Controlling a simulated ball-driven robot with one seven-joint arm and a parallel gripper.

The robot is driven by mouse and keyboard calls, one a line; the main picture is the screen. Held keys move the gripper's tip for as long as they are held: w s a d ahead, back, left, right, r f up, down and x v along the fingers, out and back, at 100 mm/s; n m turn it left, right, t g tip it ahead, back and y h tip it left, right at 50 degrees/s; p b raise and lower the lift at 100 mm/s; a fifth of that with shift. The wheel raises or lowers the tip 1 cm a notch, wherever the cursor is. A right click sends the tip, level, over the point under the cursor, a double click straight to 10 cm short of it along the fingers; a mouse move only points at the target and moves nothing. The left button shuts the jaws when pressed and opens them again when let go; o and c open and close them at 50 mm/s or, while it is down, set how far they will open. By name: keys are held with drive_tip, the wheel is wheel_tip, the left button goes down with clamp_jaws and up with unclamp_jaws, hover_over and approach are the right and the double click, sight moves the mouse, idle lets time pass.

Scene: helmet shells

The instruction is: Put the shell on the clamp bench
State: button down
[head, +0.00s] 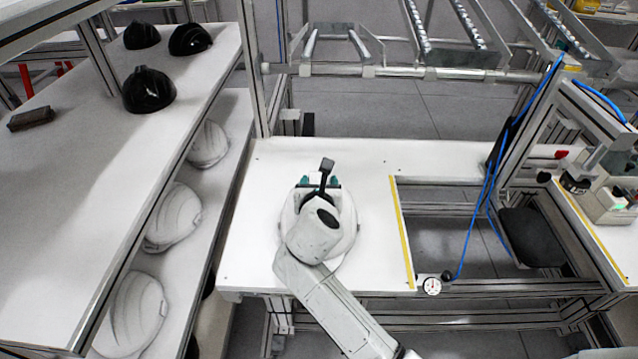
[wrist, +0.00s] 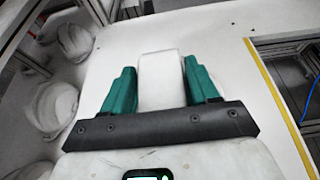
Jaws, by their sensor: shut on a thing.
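A white helmet shell (head: 346,240) is under my gripper (head: 320,183) in the head view, over the left part of the white bench top (head: 265,190). My arm hides much of the shell. In the wrist view, the teal fingers of my gripper (wrist: 160,78) stand on either side of a white part of the shell (wrist: 162,85) and are shut on it. I cannot tell whether the shell touches the bench top.
A shelf rack on the left holds black shells (head: 148,90) above and white shells (head: 172,217) below. A yellow strip (head: 402,230) edges an opening in the bench, right of the shell. Bare bench surrounds the shell.

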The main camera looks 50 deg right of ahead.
drive_tip(key=shift+f, duration=0.1)
drive_tip(key=shift+c, duration=1.4)
unclamp_jaws()
